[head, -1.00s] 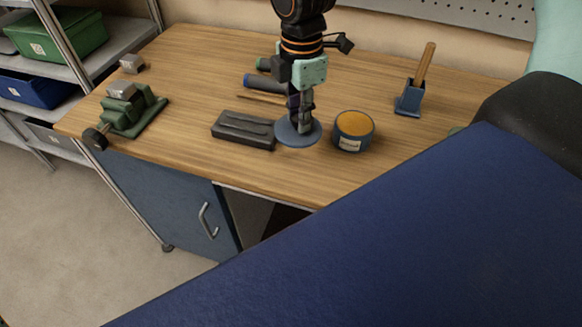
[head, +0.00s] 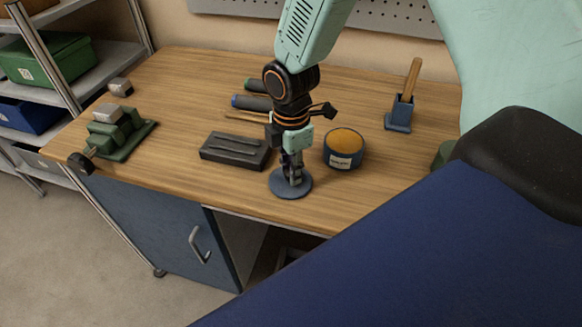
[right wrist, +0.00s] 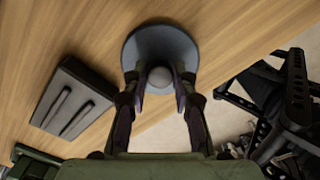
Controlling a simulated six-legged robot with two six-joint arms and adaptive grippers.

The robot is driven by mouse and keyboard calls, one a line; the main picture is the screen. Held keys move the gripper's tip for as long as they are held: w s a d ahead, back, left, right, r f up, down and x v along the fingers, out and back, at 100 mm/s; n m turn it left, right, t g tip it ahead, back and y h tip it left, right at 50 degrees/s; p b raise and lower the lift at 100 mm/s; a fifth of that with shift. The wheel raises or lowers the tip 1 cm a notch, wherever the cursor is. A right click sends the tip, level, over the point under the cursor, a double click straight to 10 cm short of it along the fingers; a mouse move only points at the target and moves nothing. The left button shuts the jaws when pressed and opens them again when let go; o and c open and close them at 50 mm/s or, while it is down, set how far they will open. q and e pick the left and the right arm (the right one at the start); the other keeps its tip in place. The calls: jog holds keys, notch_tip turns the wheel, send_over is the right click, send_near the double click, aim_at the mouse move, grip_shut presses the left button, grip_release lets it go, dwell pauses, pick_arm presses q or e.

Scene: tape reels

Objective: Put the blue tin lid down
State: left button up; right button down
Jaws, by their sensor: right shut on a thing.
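The blue tin lid (head: 303,189) is a flat round disc with a knob, near the front edge of the workbench. My right gripper (head: 292,179) points down and is shut on the lid's knob. In the right wrist view, the fingertips (right wrist: 160,82) close around the knob, with the grey-blue disc (right wrist: 160,40) level beyond them. I cannot tell whether the lid touches the wood or hangs just above it. The open blue tin (head: 344,158), with orange-yellow contents and a pale label, stands behind and right of the lid. My left gripper is not in view.
A dark grooved block (head: 235,151) lies left of the lid, and shows in the right wrist view (right wrist: 73,98). Dark rolls (head: 252,102) lie behind. A green vise (head: 120,134) is at the left, a blue holder (head: 399,118) at the right. The bench (head: 190,110) is clear between vise and block.

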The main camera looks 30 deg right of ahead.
jog(key=shift+w+a, duration=0.15)
jog(key=shift+w, duration=0.05)
jog(key=shift+s, duration=0.1)
jog(key=c, duration=1.5)
grip_release()
jog(key=shift+s, duration=0.1)
jog(key=o, duration=0.3)
jog(key=shift+s, duration=0.1)
jog(key=shift+o, duration=0.6)
jog(key=shift+w+f, duration=0.1)
jog(key=shift+w, duration=0.15)
